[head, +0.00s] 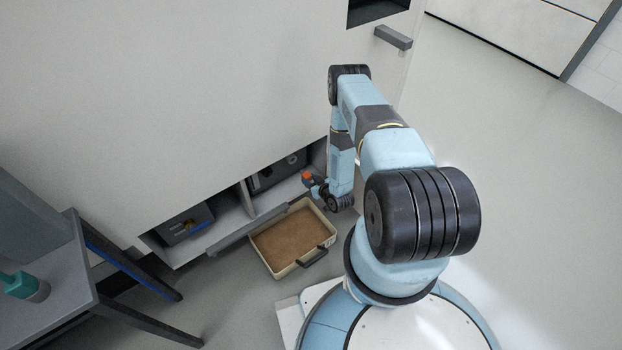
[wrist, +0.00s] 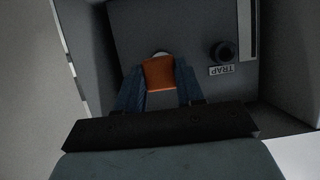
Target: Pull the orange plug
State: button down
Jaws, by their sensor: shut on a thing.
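The orange plug (wrist: 159,74) is in the wrist view, between the two blue fingers of my gripper (wrist: 160,85). The fingers are shut on it, one on each side. Behind it is a dark grey panel (wrist: 190,30), and a pale round edge shows just past the plug. I cannot tell whether the plug is seated in the panel or clear of it. In the head view the plug shows as a small orange spot (head: 307,176) at my gripper (head: 314,183), by the open low compartment (head: 268,176).
A dark round fitting (wrist: 222,52) with a "TRAP" label (wrist: 221,70) sits right of the plug. A cream tray with brown contents (head: 262,265) and a dark handle lies on the floor below the compartment. A table (head: 60,285) stands at left. Floor at right is clear.

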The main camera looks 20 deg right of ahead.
aim_at(308, 174)
jog(key=shift+d, duration=0.25)
jog(key=shift+w, duration=0.1)
jog(key=shift+w+a, duration=0.2)
jog(key=shift+w, duration=0.35)
jog(key=shift+w+a, duration=0.15)
jog(key=shift+w, duration=0.4)
jog(key=shift+w+a, duration=0.3)
jog(key=shift+w, duration=0.45)
jog(key=shift+w+a, duration=0.25)
jog(key=shift+w, duration=0.5)
jog(key=shift+w+a+r, duration=0.1)
jog(key=shift+w+a, duration=0.1)
jog(key=shift+w, duration=0.4)
jog(key=shift+w+a+f, duration=0.1)
jog(key=shift+w+a, duration=0.15)
jog(key=shift+w, duration=0.4)
jog(key=shift+w+a+r, duration=0.1)
jog(key=shift+w+a, duration=0.1)
jog(key=shift+w, duration=0.4)
jog(key=c, duration=0.6)
grip_release()
jog(key=shift+s, duration=0.1)
jog(key=v, duration=1.3)
jog(key=shift+s, duration=0.25)
